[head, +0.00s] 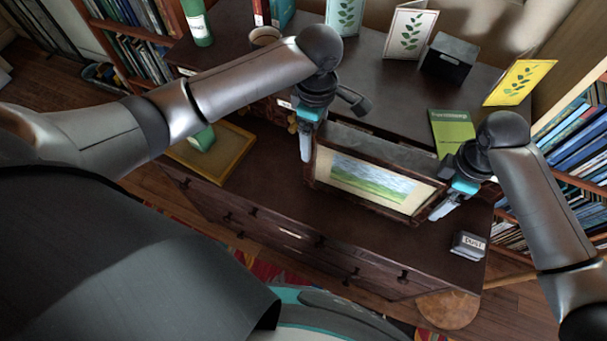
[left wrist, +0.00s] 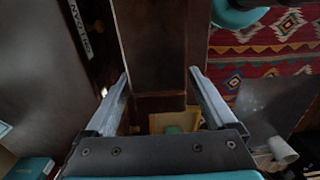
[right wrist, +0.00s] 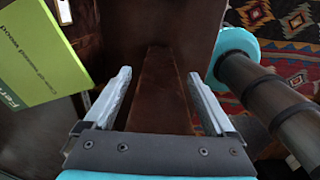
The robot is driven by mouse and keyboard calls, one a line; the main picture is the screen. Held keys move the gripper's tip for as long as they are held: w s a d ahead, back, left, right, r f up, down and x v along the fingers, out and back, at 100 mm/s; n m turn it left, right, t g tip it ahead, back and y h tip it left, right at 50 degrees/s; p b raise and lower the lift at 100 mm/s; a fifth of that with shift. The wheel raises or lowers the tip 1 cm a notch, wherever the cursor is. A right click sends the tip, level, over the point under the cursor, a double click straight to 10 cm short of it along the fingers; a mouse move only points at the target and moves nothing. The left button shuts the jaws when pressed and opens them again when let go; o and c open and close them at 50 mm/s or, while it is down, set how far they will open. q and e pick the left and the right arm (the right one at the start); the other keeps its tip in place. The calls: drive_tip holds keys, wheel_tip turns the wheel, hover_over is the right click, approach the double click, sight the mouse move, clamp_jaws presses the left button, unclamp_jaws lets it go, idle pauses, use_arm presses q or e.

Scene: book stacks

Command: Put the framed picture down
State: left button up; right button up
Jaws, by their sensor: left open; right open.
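The framed picture (head: 372,180), a green-and-blue landscape in a dark wood frame, stands on the dark desk with its face tilted toward me. My left gripper (head: 306,148) is at its left end and my right gripper (head: 445,205) at its right end. Both are open. In the left wrist view the frame's dark edge (left wrist: 156,55) lies between the parted fingers. In the right wrist view a brown edge of the frame (right wrist: 160,90) lies between the fingers, with gaps on both sides. The frame's underside is hidden.
The desk (head: 270,185) has a raised back shelf with plant cards (head: 410,32), a yellow card (head: 520,82) and a black box (head: 450,58). A green book (head: 452,128) is behind the right gripper. A yellow tray (head: 232,150) lies left, a small labelled block (head: 468,245) right.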

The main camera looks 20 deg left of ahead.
use_arm(q)
wheel_tip(320, 180, up, 8)
drive_tip(key=shift+f, duration=0.1)
use_arm(e)
drive_tip(key=shift+r, duration=0.1)
wheel_tip(320, 180, up, 12)
drive_tip(key=shift+f, duration=0.1)
idle(0.7)
